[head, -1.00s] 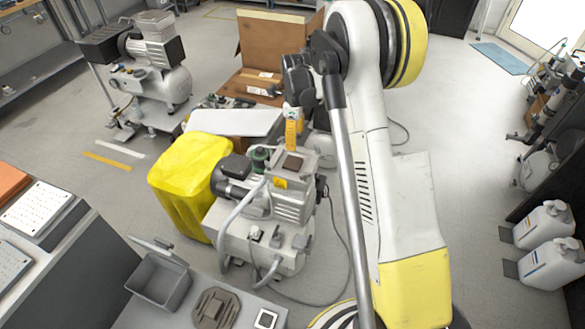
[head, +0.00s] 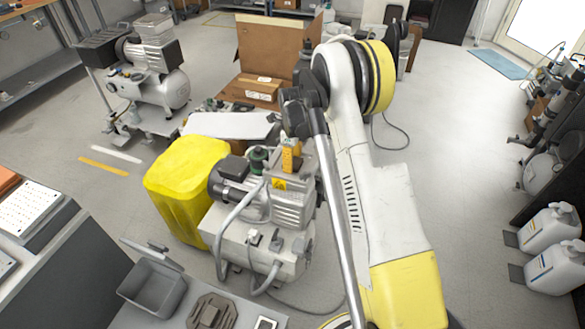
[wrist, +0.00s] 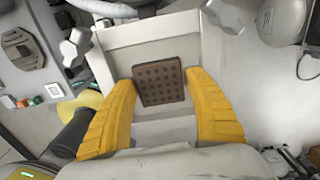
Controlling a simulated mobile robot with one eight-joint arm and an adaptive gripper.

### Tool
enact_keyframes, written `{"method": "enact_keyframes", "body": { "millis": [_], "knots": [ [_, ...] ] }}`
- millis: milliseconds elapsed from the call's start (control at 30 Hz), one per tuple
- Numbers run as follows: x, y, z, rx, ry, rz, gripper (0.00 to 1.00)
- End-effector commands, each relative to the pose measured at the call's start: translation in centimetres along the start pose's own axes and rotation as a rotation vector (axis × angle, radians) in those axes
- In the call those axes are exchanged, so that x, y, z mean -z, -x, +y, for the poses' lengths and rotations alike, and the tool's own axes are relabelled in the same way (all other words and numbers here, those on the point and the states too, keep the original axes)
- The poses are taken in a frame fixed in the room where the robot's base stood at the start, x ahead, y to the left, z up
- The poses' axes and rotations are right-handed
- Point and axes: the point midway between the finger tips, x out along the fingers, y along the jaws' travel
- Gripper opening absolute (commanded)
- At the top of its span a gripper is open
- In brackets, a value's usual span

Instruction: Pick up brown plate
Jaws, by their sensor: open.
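The brown plate (wrist: 159,82) is a small dark brown square with a grid of holes or dimples. In the wrist view it lies on a pale grey, box-like surface, slightly tilted in the picture. My gripper (wrist: 160,79) is open, with one yellow finger on each side of the plate and gaps visible between. I cannot tell how far above the plate the fingertips are. In the head view my gripper (head: 291,156) is over the top of the grey compressor (head: 262,240); the plate is hidden there.
A yellow canister (head: 186,190) stands left of the compressor. A grey bin (head: 153,287) and a brown-grey bracket-like part (head: 212,311) are on the front bench. A cardboard box (head: 270,50) stands behind.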

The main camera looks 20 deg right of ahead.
Motion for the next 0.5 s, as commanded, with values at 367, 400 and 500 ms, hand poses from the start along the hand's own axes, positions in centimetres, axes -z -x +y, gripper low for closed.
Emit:
{"method": "enact_keyframes", "body": {
  "millis": [367, 400, 500],
  "knots": [
    [0.03, 0.02, 0.00, 0.000, 0.000, 0.000, 0.19],
    [0.04, 0.03, 0.00, 0.000, 0.000, 0.000, 0.19],
    [0.04, 0.03, 0.00, 0.000, 0.000, 0.000, 0.19]
  ]
}}
